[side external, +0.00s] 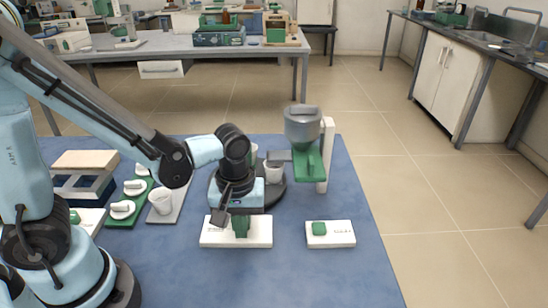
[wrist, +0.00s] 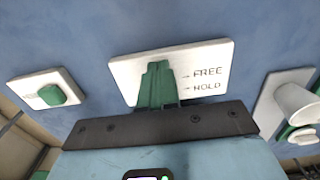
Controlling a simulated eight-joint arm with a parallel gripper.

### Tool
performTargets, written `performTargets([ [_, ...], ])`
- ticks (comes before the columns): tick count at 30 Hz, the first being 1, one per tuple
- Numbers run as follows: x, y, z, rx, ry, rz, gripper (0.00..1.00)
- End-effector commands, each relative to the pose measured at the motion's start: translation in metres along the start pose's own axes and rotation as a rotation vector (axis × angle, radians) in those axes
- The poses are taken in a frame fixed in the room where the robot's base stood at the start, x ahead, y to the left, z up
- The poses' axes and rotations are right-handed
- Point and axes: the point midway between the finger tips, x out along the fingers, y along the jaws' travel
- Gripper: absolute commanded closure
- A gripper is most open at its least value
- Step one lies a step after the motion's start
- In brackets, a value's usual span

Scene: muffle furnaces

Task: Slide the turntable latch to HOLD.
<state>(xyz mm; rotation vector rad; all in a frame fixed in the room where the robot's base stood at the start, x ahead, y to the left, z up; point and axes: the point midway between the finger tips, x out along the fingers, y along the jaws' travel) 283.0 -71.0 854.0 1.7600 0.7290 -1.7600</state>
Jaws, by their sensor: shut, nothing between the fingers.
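In the wrist view FREE is printed above HOLD, right of the knob.
A second white plate with a green button (side external: 319,229) lies to the right. Behind it stands a grey hopper (side external: 303,125) on a green holder. A dark turntable (side external: 273,194) with cups is behind the latch. A white cup (side external: 162,201) stands left. The front blue mat (side external: 300,280) is clear.

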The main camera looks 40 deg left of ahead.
Motion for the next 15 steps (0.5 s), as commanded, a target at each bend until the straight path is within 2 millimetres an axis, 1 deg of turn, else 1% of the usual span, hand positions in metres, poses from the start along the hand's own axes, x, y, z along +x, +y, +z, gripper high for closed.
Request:
performTargets([
  [11,0.0,0.0,-0.0002,0.0,0.0,0.0,1.0],
  [15,0.0,0.0,-0.0031,-0.002,0.0,0.0,1.0],
])
